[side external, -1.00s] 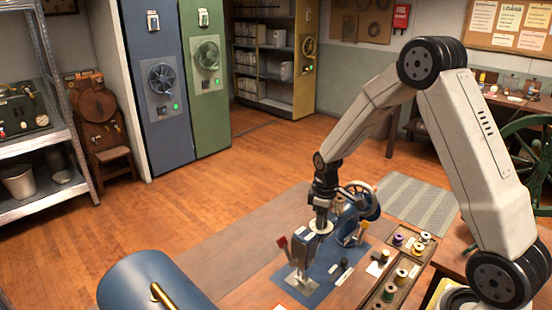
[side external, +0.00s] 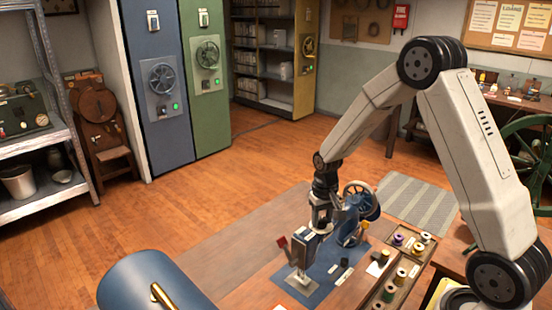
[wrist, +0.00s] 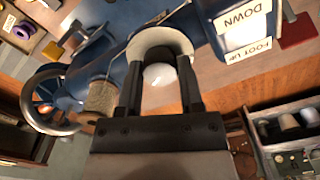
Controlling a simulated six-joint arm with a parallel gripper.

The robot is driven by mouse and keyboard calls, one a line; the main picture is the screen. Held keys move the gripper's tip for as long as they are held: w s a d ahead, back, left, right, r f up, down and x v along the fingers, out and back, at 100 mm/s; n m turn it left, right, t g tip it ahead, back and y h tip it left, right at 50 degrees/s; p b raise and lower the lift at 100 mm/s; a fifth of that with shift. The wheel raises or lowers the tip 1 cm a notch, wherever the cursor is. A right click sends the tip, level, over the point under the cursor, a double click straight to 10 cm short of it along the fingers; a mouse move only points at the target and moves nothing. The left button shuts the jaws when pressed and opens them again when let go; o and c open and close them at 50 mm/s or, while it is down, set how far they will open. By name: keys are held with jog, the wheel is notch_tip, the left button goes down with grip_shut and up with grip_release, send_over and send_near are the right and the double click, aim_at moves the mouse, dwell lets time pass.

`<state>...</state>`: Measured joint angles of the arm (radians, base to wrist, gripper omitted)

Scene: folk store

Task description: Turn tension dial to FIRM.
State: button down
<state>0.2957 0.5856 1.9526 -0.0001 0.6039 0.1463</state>
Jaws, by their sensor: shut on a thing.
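A blue sewing machine (side external: 352,222) stands on a blue mat (side external: 313,287). My gripper (side external: 319,226) points down at the top of its arm. In the wrist view, my gripper (wrist: 160,70) has its two dark fingers against a pale round part (wrist: 163,38), apparently the tension dial, with a small bright white piece (wrist: 157,75) between them. The jaws are closed on this dial. Its scale and any FIRM mark cannot be read. Labels DOWN and FOOT UP (wrist: 249,50) show on the machine's head. In the side view my gripper covers most of the dial.
A red lever tip (side external: 282,242) sticks out left of the machine head. The handwheel (side external: 362,199) is behind my gripper. A thread spool (wrist: 100,97) stands close beside my fingers. A spool tray (side external: 398,268) lies to the right.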

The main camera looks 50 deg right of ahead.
aim_at(322, 220)
dwell(0.3)
jog(key=shift+c, duration=1.3)
grip_release()
jog(key=shift+r, duration=3.95)
